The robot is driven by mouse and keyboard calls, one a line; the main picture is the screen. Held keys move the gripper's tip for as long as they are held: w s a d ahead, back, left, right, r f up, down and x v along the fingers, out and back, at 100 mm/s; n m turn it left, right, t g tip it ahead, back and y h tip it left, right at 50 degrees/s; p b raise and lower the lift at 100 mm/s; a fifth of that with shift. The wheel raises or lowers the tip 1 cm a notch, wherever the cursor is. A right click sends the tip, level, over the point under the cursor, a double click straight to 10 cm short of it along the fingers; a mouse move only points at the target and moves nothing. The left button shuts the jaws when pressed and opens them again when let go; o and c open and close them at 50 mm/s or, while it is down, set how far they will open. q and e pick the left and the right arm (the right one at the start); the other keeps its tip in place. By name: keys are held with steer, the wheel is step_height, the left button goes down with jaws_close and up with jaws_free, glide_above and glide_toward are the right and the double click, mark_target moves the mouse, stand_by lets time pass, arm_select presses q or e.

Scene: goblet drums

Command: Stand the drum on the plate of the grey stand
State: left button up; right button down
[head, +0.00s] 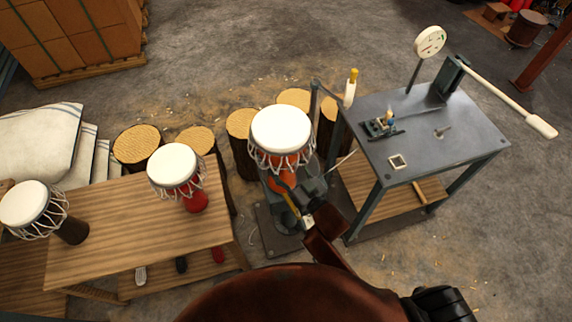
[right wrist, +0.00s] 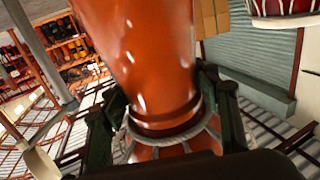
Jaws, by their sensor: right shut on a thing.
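A goblet drum with a white head (head: 281,129) and a glossy orange body is upright in the middle of the head view. My right gripper (head: 292,203) is shut on its orange body, below the head. The right wrist view shows the orange body (right wrist: 150,60) between the two dark fingers, with a rope ring around it. The grey stand (head: 314,188) is directly under and behind the drum, and its plate is mostly hidden. I cannot tell whether the drum's foot touches the plate. My left gripper is out of view.
A wooden table (head: 120,235) at left holds a red drum (head: 175,166) and a dark-footed drum (head: 28,208). A grey metal bench (head: 440,130) with a long lever (head: 510,98) stands close at right. Several log stools (head: 137,148) stand behind.

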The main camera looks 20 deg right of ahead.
arm_select(q)
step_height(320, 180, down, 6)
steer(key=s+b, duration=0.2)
steer(key=b, duration=0.3)
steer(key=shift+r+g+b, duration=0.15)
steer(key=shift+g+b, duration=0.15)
steer(key=shift+b, duration=0.1)
arm_select(e)
steer(key=w+d+f, duration=0.6)
steer(key=w+f, duration=0.5)
steer(key=f, duration=0.1)
steer(key=shift+w+d, duration=0.25)
steer(key=shift+d, duration=0.1)
steer(key=shift+f, duration=0.15)
steer(key=c, duration=0.7)
jaws_free()
steer(key=shift+f, duration=0.25)
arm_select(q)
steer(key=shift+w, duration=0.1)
